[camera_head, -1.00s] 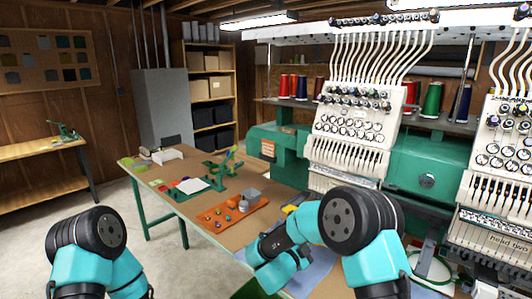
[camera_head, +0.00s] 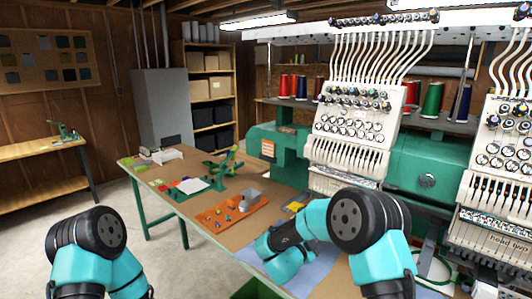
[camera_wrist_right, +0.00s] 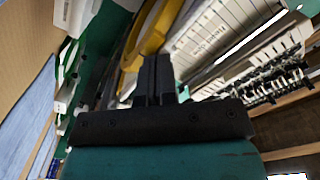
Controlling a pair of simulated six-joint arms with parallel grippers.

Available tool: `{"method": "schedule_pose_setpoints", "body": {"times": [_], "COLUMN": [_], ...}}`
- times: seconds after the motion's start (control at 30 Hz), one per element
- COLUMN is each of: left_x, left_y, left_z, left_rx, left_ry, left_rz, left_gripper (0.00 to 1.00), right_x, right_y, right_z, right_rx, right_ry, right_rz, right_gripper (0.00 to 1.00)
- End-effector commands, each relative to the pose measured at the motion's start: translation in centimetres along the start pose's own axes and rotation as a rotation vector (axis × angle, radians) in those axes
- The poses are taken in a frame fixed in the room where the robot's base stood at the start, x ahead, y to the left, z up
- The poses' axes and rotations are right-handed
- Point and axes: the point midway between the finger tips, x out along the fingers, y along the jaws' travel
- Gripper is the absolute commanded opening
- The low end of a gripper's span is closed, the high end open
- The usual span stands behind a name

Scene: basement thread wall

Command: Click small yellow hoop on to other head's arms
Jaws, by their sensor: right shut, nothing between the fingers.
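In the right wrist view a yellow hoop (camera_wrist_right: 152,32) shows as a curved band just beyond the fingertips of my right gripper (camera_wrist_right: 158,62). The gripper is shut and empty; I cannot tell whether it touches the hoop. In the head view my right arm hides that gripper. Head two (camera_head: 497,205) of the embroidery machine, a white panel with dials and needles, stands at the right edge. The other white head (camera_head: 352,130) stands left of it. My left arm shows at the lower left, with its gripper out of view.
The work table (camera_head: 150,190) holds an orange tray (camera_head: 230,212) with small parts and a green fixture (camera_head: 222,172). A blue cloth (camera_head: 315,265) lies under my right arm. The floor at left is clear.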

Motion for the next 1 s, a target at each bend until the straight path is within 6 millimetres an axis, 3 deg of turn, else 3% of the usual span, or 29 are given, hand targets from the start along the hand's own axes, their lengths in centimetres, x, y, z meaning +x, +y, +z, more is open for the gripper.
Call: {"method": "schedule_pose_setpoints", "body": {"times": [1.0], "left_x": [0.0], "left_y": [0.0], "left_z": [0.0], "left_rx": [0.000], "left_ry": [0.000], "left_rz": [0.000], "left_gripper": [0.00], "right_x": [4.0], "right_y": [0.0], "right_z": [0.0], "right_rx": [0.000], "right_ry": [0.001], "right_rz": [0.000], "right_gripper": [0.00]}}
